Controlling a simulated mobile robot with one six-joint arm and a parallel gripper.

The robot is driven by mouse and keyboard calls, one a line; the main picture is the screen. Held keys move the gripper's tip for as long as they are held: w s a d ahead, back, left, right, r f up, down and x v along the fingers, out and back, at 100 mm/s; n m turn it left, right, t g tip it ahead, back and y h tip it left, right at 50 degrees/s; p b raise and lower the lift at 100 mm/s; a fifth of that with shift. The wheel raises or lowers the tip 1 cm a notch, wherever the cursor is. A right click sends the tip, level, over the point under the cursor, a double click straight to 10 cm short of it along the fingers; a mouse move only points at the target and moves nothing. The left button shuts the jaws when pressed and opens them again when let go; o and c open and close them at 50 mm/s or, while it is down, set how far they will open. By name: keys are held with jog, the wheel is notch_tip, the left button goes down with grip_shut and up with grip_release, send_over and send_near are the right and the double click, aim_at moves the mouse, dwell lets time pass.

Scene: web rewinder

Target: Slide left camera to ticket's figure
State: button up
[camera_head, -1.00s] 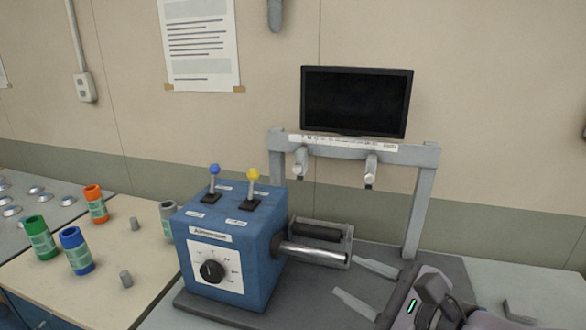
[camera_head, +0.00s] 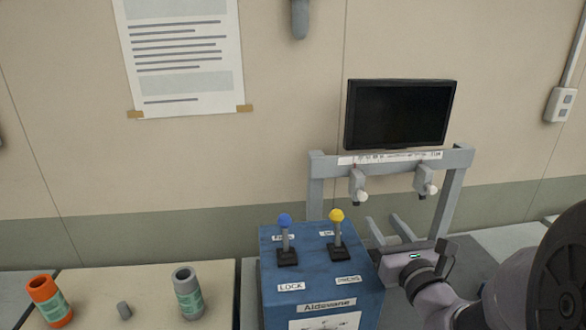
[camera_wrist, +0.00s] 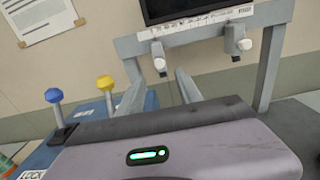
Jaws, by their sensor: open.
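The left camera (camera_head: 358,186) is a small grey block with a white tip, hanging under the crossbar of a grey frame (camera_head: 315,185). It also shows in the wrist view (camera_wrist: 158,58). The right camera (camera_head: 425,182) hangs farther along the same bar. A white scale strip (camera_head: 390,158) with small print runs along the bar; its figures are too small to read. My gripper (camera_head: 382,217) is open and empty, below and in front of the bar, touching neither camera. Its two fingers (camera_wrist: 163,77) point toward the frame in the wrist view. No ticket figure is readable.
A dark monitor (camera_head: 402,113) stands above the bar. A blue box (camera_head: 310,275) with blue and yellow levers stands left of my gripper. A printed sheet (camera_head: 183,55) is taped to the wall. Orange (camera_head: 48,302) and grey (camera_head: 188,292) cylinders stand on the left table.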

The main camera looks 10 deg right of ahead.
aim_at(359, 191)
jog(key=w, duration=1.4)
jog(key=shift+w+a+f, duration=0.1)
jog(key=shift+w+a, duration=0.05)
jog(key=shift+w, duration=0.05)
jog(key=shift+w+b, duration=0.3)
jog(key=shift+w, duration=0.1)
grip_shut()
